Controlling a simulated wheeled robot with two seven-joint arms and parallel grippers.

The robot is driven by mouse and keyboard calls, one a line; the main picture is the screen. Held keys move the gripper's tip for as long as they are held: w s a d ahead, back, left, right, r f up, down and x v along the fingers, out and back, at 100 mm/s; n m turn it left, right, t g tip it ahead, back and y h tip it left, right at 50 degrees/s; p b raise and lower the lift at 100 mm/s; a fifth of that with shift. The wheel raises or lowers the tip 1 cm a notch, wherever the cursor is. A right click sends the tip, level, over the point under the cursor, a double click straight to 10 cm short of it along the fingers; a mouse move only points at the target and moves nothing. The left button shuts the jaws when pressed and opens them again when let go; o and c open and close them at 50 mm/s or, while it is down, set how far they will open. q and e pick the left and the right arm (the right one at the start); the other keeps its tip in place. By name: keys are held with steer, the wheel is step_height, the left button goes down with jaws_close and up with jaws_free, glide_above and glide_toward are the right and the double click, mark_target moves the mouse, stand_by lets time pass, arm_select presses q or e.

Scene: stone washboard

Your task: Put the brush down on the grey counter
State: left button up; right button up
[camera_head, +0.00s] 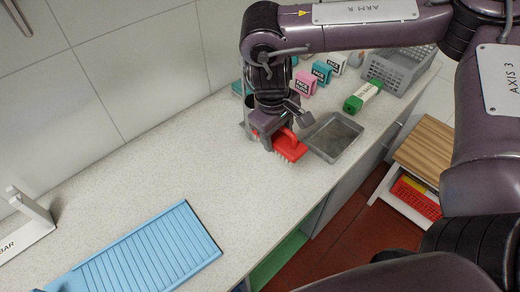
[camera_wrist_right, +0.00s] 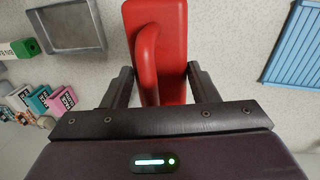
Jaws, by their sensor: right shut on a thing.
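The red brush (camera_head: 288,144) with pale bristles is in my right gripper (camera_head: 268,138), at the middle of the head view beside a grey tray. In the right wrist view the red brush (camera_wrist_right: 158,50) sits between the two fingers of my right gripper (camera_wrist_right: 162,85), which is shut on its red handle. The speckled grey counter (camera_head: 165,155) lies below. I cannot tell for sure whether the bristles touch the counter. My left gripper is not clearly seen.
The grey tray (camera_head: 333,137) stands just right of the brush. A blue washboard (camera_head: 140,250) lies at the front left. Small boxes (camera_head: 306,83), a green-and-white box (camera_head: 362,96) and a grey basket (camera_head: 396,75) stand farther back. The counter between washboard and brush is clear.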

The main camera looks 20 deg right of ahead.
step_height(320, 180, down, 15)
steer(key=shift+s+f+b, duration=0.15)
steer(key=shift+b, duration=1.05)
step_height(320, 180, down, 3)
steer(key=shift+f+b, duration=0.1)
steer(key=shift+b, duration=0.5)
steer(key=shift+f, duration=0.3)
arm_select(q)
steer(key=f, duration=0.2)
steer(key=s+f, duration=0.1)
steer(key=shift+a+f, duration=0.15)
steer(key=shift+f, duration=0.25)
arm_select(e)
steer(key=shift+f, duration=0.2)
steer(key=o, duration=1)
